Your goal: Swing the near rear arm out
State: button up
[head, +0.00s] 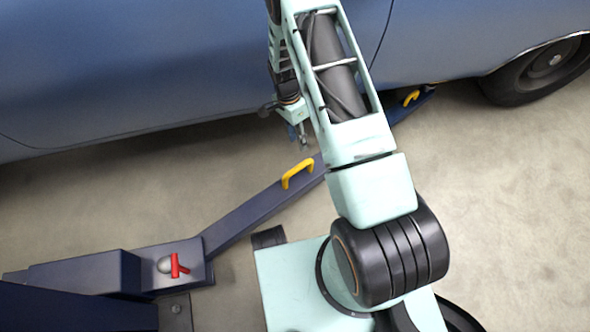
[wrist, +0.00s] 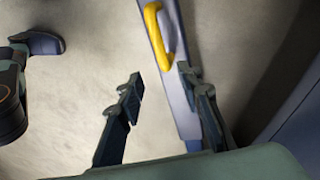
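The lift arm (head: 253,212) is a long dark blue beam, running from a pivot block at lower left up to the right towards the car's underside. A yellow handle (head: 298,173) stands on it; part of the beam beyond is hidden behind my arm. A second yellow handle (head: 410,97) shows near its far end. In the wrist view the yellow handle (wrist: 159,36) and beam (wrist: 184,98) lie ahead of my gripper (wrist: 160,78). The fingers are spread with nothing between them gripped. In the head view my gripper (head: 303,136) hangs above the floor near the handle, apart from it.
A blue car (head: 180,65) fills the back, with a wheel (head: 545,65) at right. A red lever (head: 175,265) sits on the pivot block (head: 150,287). The dark blue lift base (head: 70,312) is at lower left. The concrete floor (head: 130,190) left of the beam is clear.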

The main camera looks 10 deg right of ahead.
jog(key=s+f+b, duration=0.1)
jog(key=f, duration=0.3)
jog(key=f+b, duration=0.1)
jog(key=f, duration=0.3)
jog(key=s+f+b, duration=0.1)
jog(key=f, duration=0.3)
jog(key=shift+s+a+b, duration=0.35)
grip_shut()
